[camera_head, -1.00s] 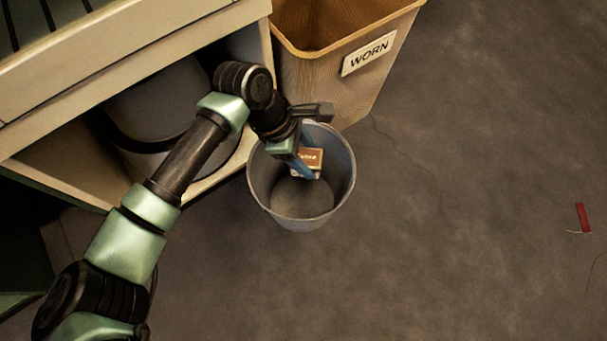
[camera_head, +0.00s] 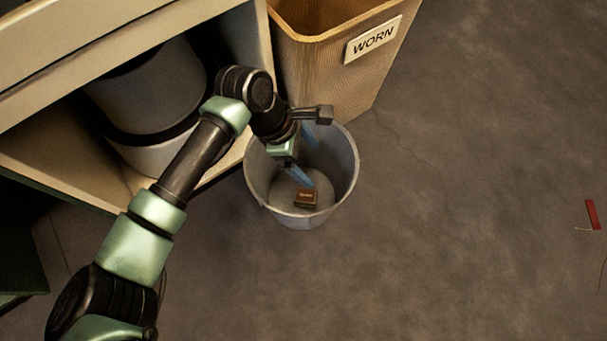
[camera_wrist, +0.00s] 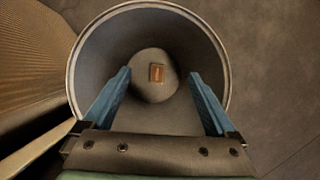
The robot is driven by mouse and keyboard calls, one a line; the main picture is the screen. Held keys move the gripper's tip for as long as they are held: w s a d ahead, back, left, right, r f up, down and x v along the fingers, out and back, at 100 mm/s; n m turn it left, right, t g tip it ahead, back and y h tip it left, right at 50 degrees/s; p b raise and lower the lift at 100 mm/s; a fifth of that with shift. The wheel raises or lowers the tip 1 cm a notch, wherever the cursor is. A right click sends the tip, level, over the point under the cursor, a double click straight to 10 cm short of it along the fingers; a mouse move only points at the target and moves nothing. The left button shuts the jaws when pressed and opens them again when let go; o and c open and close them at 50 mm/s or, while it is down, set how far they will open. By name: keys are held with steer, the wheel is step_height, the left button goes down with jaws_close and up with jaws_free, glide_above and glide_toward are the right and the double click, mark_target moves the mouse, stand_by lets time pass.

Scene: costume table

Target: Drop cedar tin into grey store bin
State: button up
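The cedar tin (camera_head: 306,198) is a small brown box with a pale label. It lies inside the grey store bin (camera_head: 345,165), a round grey bin on the floor. In the wrist view the tin (camera_wrist: 157,73) rests on the bin's bottom, apart from my fingers. My gripper (camera_head: 307,160) is over the bin's mouth. Its two blue fingers are spread wide with nothing between them, so it is open and empty. The wrist view shows the fingertips (camera_wrist: 159,75) inside the outline of the bin's rim (camera_wrist: 72,62).
A wooden bin with a WORN label (camera_head: 373,40) stands just behind the grey bin. A pale cabinet (camera_head: 262,50) with a grey drum (camera_head: 150,90) inside is at left. A red item (camera_head: 592,214) lies far right. The floor (camera_head: 460,220) between is clear.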

steer(key=p+v, duration=0.7)
steer(key=v, duration=0.6)
steer(key=shift+w, duration=0.1)
